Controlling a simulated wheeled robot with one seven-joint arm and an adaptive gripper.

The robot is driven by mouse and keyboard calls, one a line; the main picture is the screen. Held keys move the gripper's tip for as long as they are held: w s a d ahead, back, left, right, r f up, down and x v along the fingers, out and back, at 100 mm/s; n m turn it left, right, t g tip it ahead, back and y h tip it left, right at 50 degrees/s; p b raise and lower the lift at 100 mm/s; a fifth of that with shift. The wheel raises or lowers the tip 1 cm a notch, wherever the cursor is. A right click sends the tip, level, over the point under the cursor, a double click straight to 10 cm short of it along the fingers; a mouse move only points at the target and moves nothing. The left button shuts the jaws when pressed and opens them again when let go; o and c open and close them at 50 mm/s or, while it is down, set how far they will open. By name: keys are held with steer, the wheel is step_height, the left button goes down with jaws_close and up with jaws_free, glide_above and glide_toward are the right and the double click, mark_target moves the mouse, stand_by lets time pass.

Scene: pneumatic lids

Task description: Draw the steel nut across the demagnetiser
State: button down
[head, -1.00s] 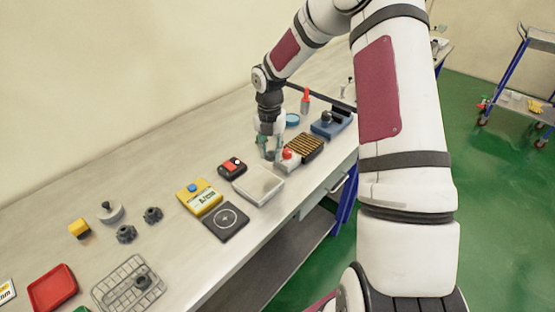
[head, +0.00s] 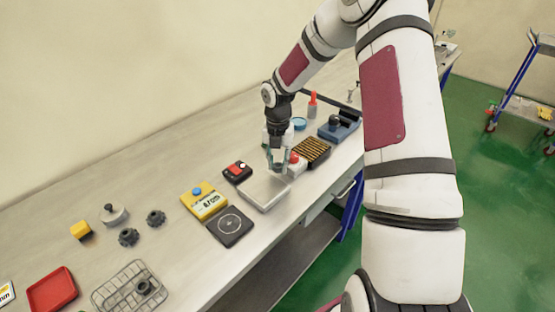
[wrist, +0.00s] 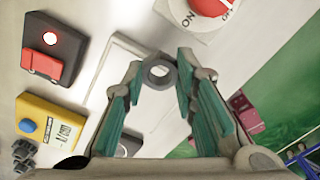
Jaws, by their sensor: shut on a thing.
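The steel nut (wrist: 158,72) is a grey hexagonal ring, held between the fingertips of my gripper (wrist: 161,66) in the wrist view. I cannot tell which of these is the demagnetiser. The gap between nut and plate is unclear.
A white block with a red knob (head: 295,166) stands close right of my gripper. A yellow meter (head: 204,201) and a black pad with a circle (head: 230,226) lie nearer. Dark nuts (head: 128,237), a wire basket (head: 130,289) and a red tray (head: 51,290) are at left.

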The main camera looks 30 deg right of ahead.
steer(key=shift+f, duration=0.65)
steer(key=shift+a, duration=0.15)
steer(key=shift+s+a+p, duration=0.2)
steer(key=shift+s+a, duration=0.55)
steer(key=shift+a, duration=1.45)
steer(key=shift+s+a+p, duration=0.25)
steer(key=shift+s+a, duration=0.45)
steer(key=shift+a, duration=1.5)
steer(key=shift+s+a+p, duration=0.2)
steer(key=shift+s+a, duration=0.55)
steer(key=shift+a, duration=1.45)
steer(key=shift+s+a+r+p, duration=0.2)
steer(key=shift+a+r, duration=0.2)
steer(key=shift+r, duration=0.15)
steer(key=shift+s+a+r+p, duration=0.1)
steer(key=shift+a+r+p, duration=0.1)
steer(key=shift+a+r, duration=0.25)
steer(key=shift+d+r+p, duration=0.1)
steer(key=shift+r+p, duration=0.45)
steer(key=shift+r, duration=1.4)
steer(key=shift+r, duration=0.1)
